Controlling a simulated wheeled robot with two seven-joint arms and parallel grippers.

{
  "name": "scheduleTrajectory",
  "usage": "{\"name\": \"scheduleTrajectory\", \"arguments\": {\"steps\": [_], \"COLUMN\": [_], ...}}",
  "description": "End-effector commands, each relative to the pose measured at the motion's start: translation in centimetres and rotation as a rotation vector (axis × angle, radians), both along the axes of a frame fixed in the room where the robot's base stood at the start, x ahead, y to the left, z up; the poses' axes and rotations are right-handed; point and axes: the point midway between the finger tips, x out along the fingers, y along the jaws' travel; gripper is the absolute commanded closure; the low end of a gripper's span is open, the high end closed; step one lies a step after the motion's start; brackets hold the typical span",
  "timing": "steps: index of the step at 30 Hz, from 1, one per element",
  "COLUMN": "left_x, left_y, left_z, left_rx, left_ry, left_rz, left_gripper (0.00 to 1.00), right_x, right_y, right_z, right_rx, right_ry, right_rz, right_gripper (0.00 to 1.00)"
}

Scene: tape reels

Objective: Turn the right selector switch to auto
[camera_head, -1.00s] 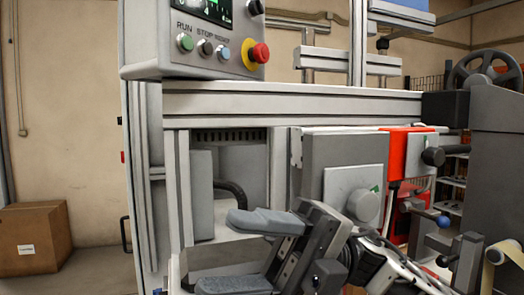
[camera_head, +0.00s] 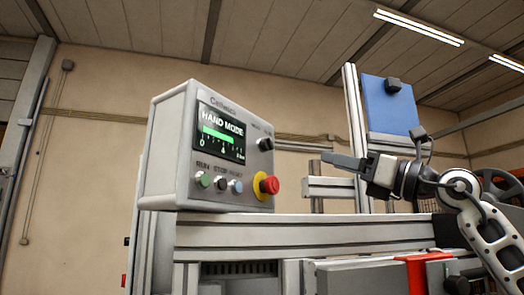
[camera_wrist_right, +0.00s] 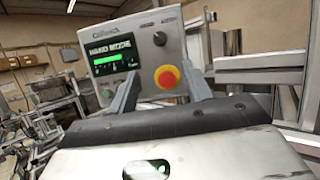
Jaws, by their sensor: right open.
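The grey control box (camera_head: 168,150) stands on the machine's top beam, and its screen (camera_head: 220,133) reads HAND MODE. The black selector switch (camera_head: 265,144) is a small knob right of the screen; it also shows in the right wrist view (camera_wrist_right: 160,38). Its exact pointing direction is too small to read. My right gripper (camera_head: 328,159) is right of the box at about panel height, apart from it. In the right wrist view its two fingers (camera_wrist_right: 161,82) are spread and empty, facing the panel. My left gripper is out of view.
A red emergency-stop button (camera_head: 270,185) on a yellow ring sits below the switch. Green, black and blue push buttons (camera_head: 219,183) are left of it. The metal top beam (camera_head: 300,232) runs under the box. A blue panel (camera_head: 390,105) stands behind my right arm.

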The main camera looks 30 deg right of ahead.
Motion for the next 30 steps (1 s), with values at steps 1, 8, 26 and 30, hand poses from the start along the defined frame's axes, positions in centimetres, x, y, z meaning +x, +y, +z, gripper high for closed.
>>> {"name": "scheduleTrajectory", "arguments": {"steps": [1,8,26,30], "left_x": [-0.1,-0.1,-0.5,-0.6], "left_y": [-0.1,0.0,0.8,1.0], "left_z": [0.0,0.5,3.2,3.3], "left_rx": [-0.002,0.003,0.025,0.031], "left_ry": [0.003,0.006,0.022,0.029], "left_rz": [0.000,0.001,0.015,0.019], "left_gripper": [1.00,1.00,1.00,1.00], "right_x": [0.0,1.0,11.0,12.6], "right_y": [-0.2,0.4,5.2,5.8], "right_z": [0.0,0.7,5.5,6.0], "right_rx": [0.005,0.006,0.005,0.005], "right_ry": [0.001,0.002,0.001,0.003], "right_rz": [-0.003,0.004,0.006,0.005], "right_gripper": [0.51,0.51,0.51,0.51]}}
